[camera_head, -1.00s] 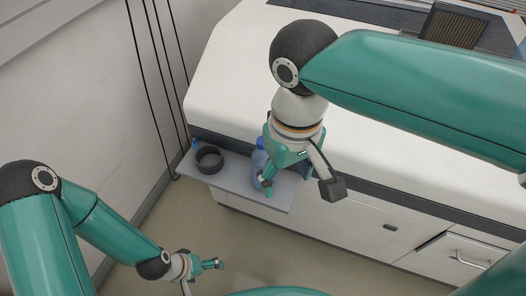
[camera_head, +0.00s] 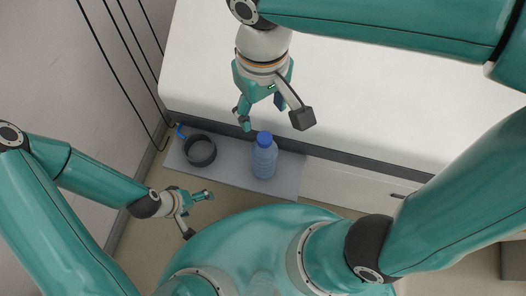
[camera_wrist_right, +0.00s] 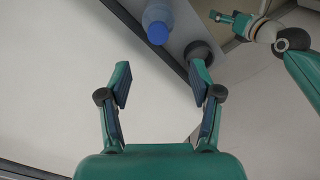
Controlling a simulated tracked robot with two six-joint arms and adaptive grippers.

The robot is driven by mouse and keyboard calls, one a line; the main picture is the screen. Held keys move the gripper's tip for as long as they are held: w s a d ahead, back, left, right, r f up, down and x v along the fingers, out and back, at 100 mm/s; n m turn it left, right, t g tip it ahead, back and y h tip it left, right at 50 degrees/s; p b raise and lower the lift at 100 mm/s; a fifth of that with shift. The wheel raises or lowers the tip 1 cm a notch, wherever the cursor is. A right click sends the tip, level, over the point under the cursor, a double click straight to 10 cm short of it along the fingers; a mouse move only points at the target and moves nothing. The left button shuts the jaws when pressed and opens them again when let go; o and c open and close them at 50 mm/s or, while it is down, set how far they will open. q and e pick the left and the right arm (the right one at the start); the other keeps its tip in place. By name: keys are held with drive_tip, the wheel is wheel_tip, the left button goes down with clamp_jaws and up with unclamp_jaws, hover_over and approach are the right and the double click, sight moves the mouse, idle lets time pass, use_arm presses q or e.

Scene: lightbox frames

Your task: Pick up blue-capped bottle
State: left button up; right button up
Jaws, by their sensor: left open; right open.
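The blue-capped bottle (camera_head: 264,158) stands upright on a narrow grey shelf (camera_head: 225,181) in the head view. It has a clear bluish body and also shows at the top of the right wrist view (camera_wrist_right: 158,22), beyond my fingertips. My right gripper (camera_head: 262,122) is open and empty, just behind the bottle on the side of the white machine; in the right wrist view its two fingers (camera_wrist_right: 159,78) are spread, with only the white surface between them. My left gripper (camera_head: 200,212) is open and empty, low at the left, in front of the shelf.
A dark round ring or bowl (camera_head: 200,150) sits on the shelf left of the bottle, with a small blue item (camera_head: 181,131) beside it. The large white machine (camera_head: 375,110) rises behind the shelf. Black cables (camera_head: 120,75) hang along the left wall.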

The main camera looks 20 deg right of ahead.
sight(264, 137)
drive_tip(key=f, duration=1.2)
drive_tip(key=shift+d, duration=0.2)
clamp_jaws()
